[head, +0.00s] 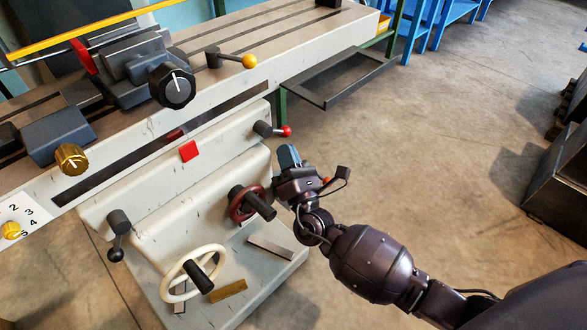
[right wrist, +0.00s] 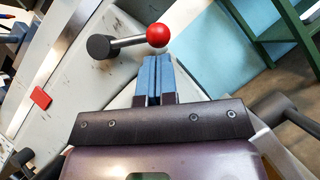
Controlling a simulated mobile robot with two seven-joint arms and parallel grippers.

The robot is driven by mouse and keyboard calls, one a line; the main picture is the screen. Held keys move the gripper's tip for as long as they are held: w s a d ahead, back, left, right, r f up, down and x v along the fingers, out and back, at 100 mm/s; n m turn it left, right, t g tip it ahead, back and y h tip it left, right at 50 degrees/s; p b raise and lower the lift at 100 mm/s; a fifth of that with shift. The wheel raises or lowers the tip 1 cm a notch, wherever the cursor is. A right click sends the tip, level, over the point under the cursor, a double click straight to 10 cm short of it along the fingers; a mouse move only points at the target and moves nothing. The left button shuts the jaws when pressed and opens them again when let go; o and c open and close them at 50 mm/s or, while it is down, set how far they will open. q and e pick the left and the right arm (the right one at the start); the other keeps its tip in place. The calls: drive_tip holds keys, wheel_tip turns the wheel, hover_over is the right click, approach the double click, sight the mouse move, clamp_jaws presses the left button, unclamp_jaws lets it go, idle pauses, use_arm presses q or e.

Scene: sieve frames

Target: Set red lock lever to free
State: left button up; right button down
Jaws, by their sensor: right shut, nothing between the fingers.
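The red lock lever (head: 287,131) is a dark hub with a short arm ending in a red ball, on the right end of the machine's pale front. In the right wrist view the red ball (right wrist: 157,35) stands just beyond my fingertips, and its arm runs left to the dark hub (right wrist: 98,46). My right gripper (head: 288,152) is shut and empty, just below the red ball in the head view. Its blue fingers (right wrist: 154,62) lie together, and I cannot tell whether they touch the ball. My left gripper is not in view.
A yellow-knobbed lever (head: 249,61) sits above on the table. A dark red handwheel (head: 238,204) and a cream handwheel (head: 165,285) lie below. A red square button (head: 188,151) is left of the lever. A dark tray (head: 335,80) projects behind; open floor lies right.

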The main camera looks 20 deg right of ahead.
drive_tip(key=shift+w+r, duration=0.25)
drive_tip(key=shift+w, duration=0.2)
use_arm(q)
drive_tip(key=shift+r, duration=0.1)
use_arm(e)
drive_tip(key=shift+d+n, duration=0.1)
drive_tip(key=shift+n, duration=0.2)
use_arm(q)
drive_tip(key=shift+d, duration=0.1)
use_arm(e)
drive_tip(key=shift+w+d+n, duration=0.1)
drive_tip(key=shift+n, duration=0.2)
